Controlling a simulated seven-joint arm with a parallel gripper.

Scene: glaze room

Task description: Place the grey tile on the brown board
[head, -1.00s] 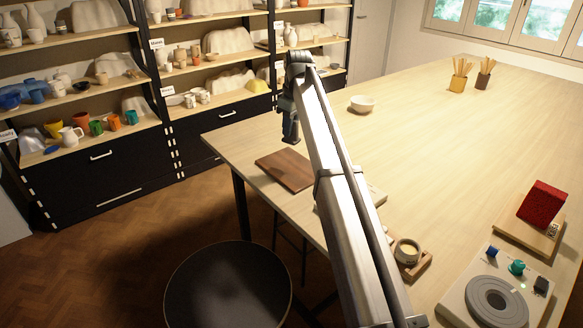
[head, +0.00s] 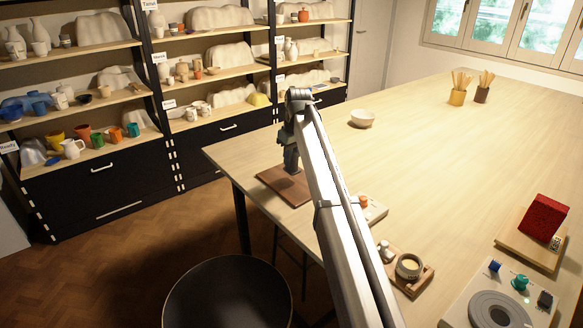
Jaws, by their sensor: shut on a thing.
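The brown board (head: 272,182) lies flat near the left edge of the long table. My gripper (head: 291,171) points down over the far middle part of the board, close above it. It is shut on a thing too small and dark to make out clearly. No grey tile shows anywhere else on the table, so the held thing fits the grey tile. I cannot tell whether it touches the board. My arm hides some of the table to the right of the board.
A white bowl (head: 362,119) stands beyond the gripper. A small wooden tray (head: 418,284) with a cup, a pale device with an orange part (head: 364,201), a red block (head: 543,216) and a wheel unit (head: 499,312) stand right of my arm. The table's middle is clear.

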